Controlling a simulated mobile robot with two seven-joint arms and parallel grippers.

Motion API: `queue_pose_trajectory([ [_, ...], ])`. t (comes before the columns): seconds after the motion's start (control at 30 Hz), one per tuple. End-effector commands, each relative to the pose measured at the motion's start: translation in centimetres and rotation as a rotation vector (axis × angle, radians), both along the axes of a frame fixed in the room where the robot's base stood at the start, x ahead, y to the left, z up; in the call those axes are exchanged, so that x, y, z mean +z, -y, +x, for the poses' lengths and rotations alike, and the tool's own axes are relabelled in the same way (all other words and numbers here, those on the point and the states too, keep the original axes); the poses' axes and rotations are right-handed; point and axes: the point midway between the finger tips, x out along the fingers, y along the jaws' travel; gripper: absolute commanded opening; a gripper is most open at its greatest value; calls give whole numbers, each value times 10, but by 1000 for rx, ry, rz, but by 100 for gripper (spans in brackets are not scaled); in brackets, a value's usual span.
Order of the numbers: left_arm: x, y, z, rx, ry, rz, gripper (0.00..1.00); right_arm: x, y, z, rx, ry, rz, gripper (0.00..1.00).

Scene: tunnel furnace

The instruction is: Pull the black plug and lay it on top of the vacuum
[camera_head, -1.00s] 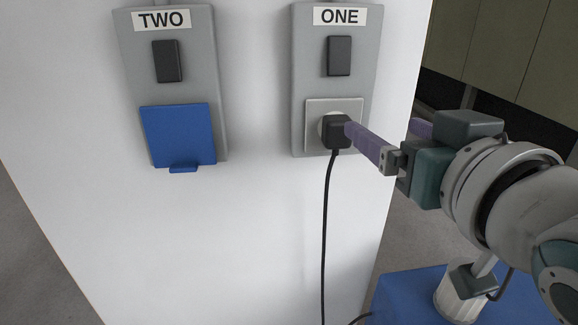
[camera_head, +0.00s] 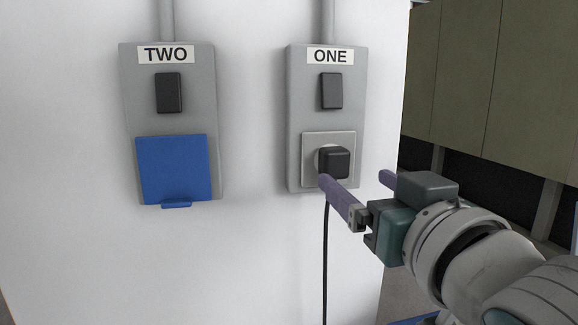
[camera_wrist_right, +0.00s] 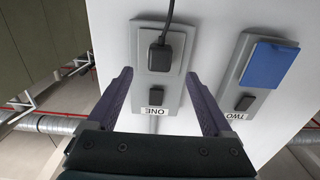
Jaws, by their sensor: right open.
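The black plug (camera_head: 334,162) sits in the socket of the grey panel labelled ONE (camera_head: 296,110). Its black cord (camera_head: 325,250) hangs down along the white wall. My right gripper (camera_head: 355,178) is open and empty, just in front of the plug and a little below it in the head view. In the right wrist view, the plug (camera_wrist_right: 161,55) lies beyond the fingertips, between the two purple fingers (camera_wrist_right: 158,78) and apart from them. The vacuum cannot be made out for sure; a sliver of blue (camera_head: 412,321) shows at the bottom edge. My left gripper is out of view.
A second grey panel labelled TWO (camera_head: 128,120) is on the left, with its socket behind a closed blue cover (camera_head: 172,168). Each panel has a black switch above the socket. Dark cabinets (camera_head: 480,80) stand at the right. The space before the wall at left is clear.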

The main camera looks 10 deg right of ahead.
Motion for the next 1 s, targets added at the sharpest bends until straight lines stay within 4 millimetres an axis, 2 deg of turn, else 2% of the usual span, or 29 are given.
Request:
queue_pose_trajectory([
  [0.27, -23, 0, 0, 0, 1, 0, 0, -2, -1, 40, 1, 4, -1, 85],
  [0.5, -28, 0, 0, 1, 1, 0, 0, -1, -2, 67, -1, 1, 0, 85],
  [0.7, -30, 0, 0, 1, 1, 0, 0, 0, -2, 77, -1, 1, 1, 85],
  [1.0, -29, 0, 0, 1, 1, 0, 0, 0, -2, 77, 0, 0, 1, 85],
])
